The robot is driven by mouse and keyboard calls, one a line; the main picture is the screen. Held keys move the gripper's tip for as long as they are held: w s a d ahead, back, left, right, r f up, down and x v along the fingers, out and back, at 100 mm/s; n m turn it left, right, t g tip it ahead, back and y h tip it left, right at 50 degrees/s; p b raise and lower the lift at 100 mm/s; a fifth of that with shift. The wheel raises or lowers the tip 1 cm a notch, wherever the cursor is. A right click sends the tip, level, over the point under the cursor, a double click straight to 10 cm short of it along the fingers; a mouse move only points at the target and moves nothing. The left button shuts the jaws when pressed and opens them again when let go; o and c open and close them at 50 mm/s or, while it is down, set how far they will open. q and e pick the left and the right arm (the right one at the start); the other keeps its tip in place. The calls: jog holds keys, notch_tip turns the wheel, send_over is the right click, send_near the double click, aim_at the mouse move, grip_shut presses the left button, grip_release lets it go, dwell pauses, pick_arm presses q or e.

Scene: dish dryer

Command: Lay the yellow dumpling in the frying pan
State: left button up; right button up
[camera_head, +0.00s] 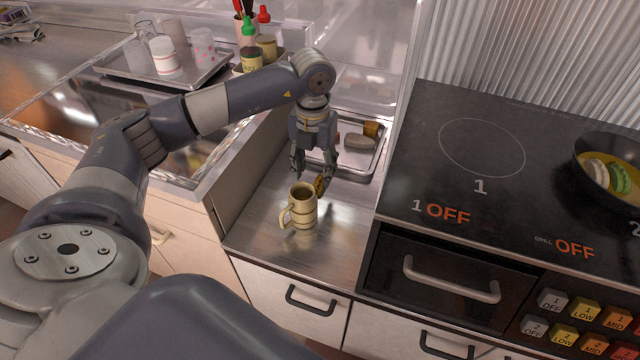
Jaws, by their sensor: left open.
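The frying pan (583,150) stands on the hob at the far right, cut off by the picture edge. A whitish and a green dumpling-like piece (620,179) lie in its yellow-looking inside. My left gripper (311,172) is open and points down over the steel counter, just behind a mug. A small golden-brown piece (319,185) shows by its right fingertip; it may be the yellow dumpling, and I cannot tell whether the finger touches it. My right gripper is not in view.
The beige banded mug (301,208) stands close in front of my left gripper. A metal tray (365,162) behind holds a grey piece (357,141) and a yellow-brown piece (371,129). The hob (440,180) has free room left of the pan.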

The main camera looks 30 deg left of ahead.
aim_at(317, 184)
pick_arm(q)
jog(key=f, duration=0.5)
jog(key=shift+w+d+f+b, duration=0.15)
jog(key=shift+w+d+b, duration=0.05)
jog(key=shift+b, duration=0.2)
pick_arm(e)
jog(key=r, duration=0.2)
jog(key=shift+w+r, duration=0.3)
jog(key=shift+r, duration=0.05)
pick_arm(q)
jog(key=c, duration=1)
